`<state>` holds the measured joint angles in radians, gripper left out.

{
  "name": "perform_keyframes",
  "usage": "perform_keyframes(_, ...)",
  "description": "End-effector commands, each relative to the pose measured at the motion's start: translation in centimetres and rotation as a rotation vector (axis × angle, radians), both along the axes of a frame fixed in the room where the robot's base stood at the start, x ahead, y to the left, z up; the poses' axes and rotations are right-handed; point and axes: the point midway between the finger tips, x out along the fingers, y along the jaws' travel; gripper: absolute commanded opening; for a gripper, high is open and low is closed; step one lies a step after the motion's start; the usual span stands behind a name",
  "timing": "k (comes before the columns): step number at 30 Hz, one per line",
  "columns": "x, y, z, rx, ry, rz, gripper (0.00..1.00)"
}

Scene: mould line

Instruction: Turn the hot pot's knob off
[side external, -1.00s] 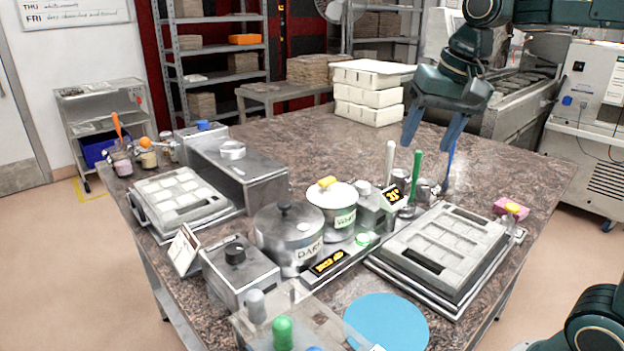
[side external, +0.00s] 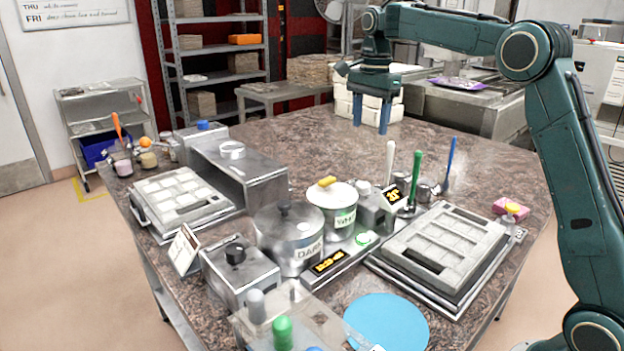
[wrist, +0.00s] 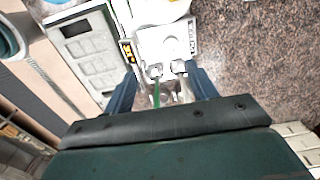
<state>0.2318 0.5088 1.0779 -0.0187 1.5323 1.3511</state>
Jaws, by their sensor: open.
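A steel pot labelled DARK (side external: 289,235) and a white-lidded pot labelled WHITE (side external: 333,205) stand mid-table in the side view. Beside them are a dark display with small yellow text (side external: 328,262) and another display (side external: 395,195). Which pot is hot I cannot tell. A black knob (side external: 235,253) tops a steel box left of the DARK pot. A grey knob (side external: 363,187) tops the box beside the WHITE pot. My gripper (side external: 371,120) is open and empty, pointing down behind the pots, apart from them. In the wrist view the open fingers (wrist: 160,70) frame spatula holders.
Upright white, green and blue-handled spatulas (side external: 415,175) stand right of the pots. Moulds lie at left (side external: 180,197) and right (side external: 446,250). A steel box (side external: 250,172) stands behind left. A blue disc (side external: 387,322) lies in front.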

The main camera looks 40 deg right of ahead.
Motion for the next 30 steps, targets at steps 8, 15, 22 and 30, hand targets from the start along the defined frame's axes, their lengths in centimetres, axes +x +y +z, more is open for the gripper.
perform_keyframes(8, 2.9, -2.4, -3.1, 0.012, 0.06, -0.199, 0.57)
perform_keyframes(15, 3.5, -3.0, -3.8, 0.013, 0.072, -0.249, 0.57)
perform_keyframes(22, 3.5, -2.9, -4.0, 0.014, 0.073, -0.249, 0.57)
perform_keyframes(30, 3.4, -2.9, -5.3, 0.015, 0.075, -0.248, 0.57)
